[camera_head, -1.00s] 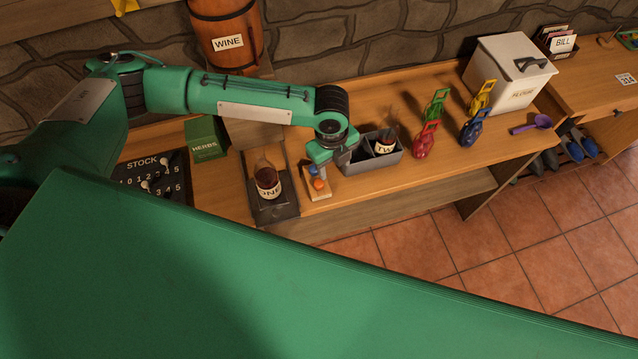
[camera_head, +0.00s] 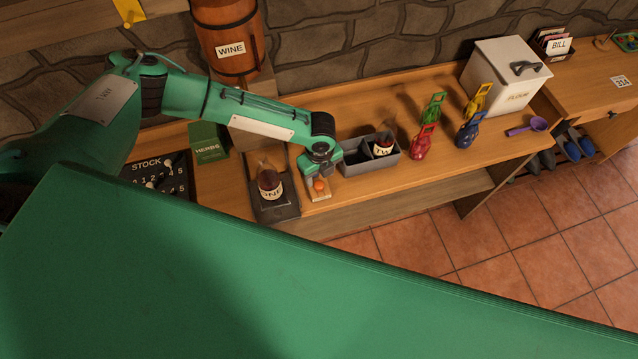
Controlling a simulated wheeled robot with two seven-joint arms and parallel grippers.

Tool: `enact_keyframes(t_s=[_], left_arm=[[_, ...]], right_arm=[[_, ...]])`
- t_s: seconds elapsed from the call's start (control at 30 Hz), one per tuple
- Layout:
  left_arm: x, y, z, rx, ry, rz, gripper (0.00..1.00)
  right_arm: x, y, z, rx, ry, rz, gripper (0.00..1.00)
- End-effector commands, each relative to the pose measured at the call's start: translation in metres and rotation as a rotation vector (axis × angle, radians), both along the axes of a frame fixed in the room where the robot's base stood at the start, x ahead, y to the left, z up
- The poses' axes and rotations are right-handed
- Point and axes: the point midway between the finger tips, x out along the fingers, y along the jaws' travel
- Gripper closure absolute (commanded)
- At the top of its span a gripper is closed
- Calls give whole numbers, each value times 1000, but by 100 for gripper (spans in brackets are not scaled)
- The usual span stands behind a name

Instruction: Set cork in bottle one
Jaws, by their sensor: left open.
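Bottle one (camera_head: 269,184), dark with a white label reading "ONE", stands upright on a dark square base (camera_head: 274,211) on the bench. Right of it is a small wooden block (camera_head: 321,196) with an orange-topped piece (camera_head: 319,184) on it, perhaps a stopper. My left gripper (camera_head: 317,174) is open, pointing down over the back of this block. It hides that part of the block, and I cannot tell whether anything is between the fingers. A second bottle (camera_head: 383,147), labelled "TW...", stands in a grey divided bin (camera_head: 372,165). My right gripper is not in view.
The green herbs box (camera_head: 209,146) and dark stock board (camera_head: 160,178) are at the left. The wine barrel (camera_head: 228,48) stands behind.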

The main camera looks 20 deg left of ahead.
Motion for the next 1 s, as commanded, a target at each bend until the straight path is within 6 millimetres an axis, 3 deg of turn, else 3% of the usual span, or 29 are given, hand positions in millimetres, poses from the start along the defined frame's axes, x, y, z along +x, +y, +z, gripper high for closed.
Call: enact_keyframes(t_s=[0.17,0.33,0.63,0.87,0.9,1.0], left_arm=[[-5,1,-19,1,2,-1,48],[-4,1,-38,2,1,1,48],[-4,1,-43,-1,1,0,48],[-4,1,-43,0,0,0,91],[-4,1,-43,0,0,0,96],[-4,1,-43,1,1,0,96]], right_arm=[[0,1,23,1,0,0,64],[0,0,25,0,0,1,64],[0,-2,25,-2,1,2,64],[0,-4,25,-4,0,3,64],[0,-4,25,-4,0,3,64],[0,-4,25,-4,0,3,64]])
